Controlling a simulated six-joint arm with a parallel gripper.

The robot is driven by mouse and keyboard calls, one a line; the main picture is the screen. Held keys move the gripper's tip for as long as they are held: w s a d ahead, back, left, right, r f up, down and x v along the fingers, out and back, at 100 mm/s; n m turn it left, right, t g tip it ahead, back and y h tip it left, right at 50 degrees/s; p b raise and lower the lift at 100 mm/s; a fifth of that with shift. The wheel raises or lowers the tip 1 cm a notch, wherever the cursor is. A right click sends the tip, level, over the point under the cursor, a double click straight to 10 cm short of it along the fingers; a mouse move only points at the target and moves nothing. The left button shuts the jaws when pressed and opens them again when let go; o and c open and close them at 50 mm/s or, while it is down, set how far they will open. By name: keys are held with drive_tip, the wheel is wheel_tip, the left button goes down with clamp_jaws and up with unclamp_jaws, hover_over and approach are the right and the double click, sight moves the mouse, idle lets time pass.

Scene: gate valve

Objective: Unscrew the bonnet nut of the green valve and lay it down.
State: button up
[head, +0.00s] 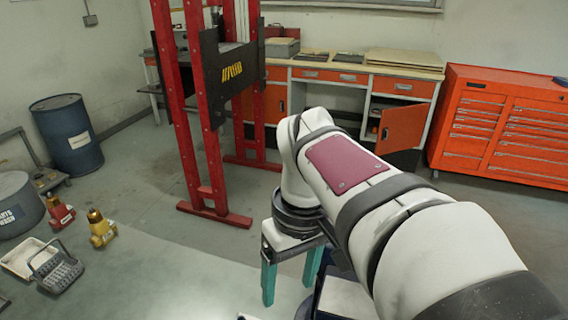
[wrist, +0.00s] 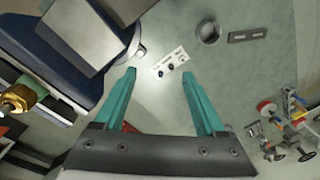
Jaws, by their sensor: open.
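My gripper (head: 288,278) has two teal fingers, spread apart and pointing down, with nothing between them. No green valve can be made out in the head view, where my arm covers much of the right side.
A red valve (head: 60,212) and a yellow valve (head: 102,228) stand at left, near a pale tray (head: 15,258) and a grey basket (head: 58,272).

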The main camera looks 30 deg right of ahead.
drive_tip(key=w+d+r+n, duration=0.1)
drive_tip(key=w+d+n, duration=0.1)
drive_tip(key=d, duration=0.5)
drive_tip(key=w+d+r+n, duration=0.1)
drive_tip(key=w+d+n, duration=0.2)
drive_tip(key=d, duration=0.4)
drive_tip(key=w+d+r+n+h, duration=0.1)
drive_tip(key=w+d+r+n, duration=0.1)
drive_tip(key=d, duration=0.6)
drive_tip(key=shift+w+n, duration=0.3)
drive_tip(key=shift+n, duration=0.3)
drive_tip(key=shift+f, duration=3.45)
clamp_jaws()
